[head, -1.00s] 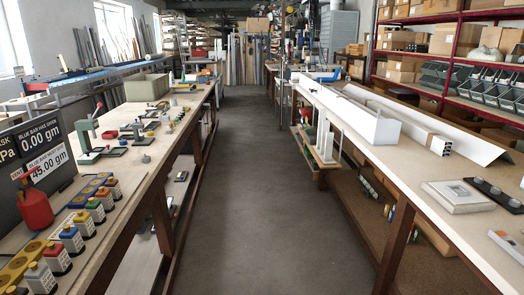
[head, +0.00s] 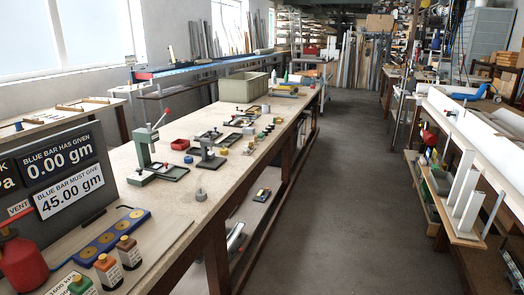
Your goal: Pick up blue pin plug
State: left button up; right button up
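I cannot pick out a blue pin plug for certain in the head view. Neither my left nor my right gripper is in view.
A display panel (head: 60,175), a red can (head: 20,262) and bottles (head: 128,252) are near. The aisle floor (head: 325,220) is clear.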

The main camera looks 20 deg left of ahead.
aim_at(189, 159)
jog(key=i+l+u, duration=0.15)
jog(key=i+u, duration=0.35)
jog(key=i+l+u, duration=0.35)
jog(key=i+u, duration=0.15)
jog(key=i+l+u, duration=0.45)
jog(key=i+l, duration=0.05)
jog(key=l, duration=0.05)
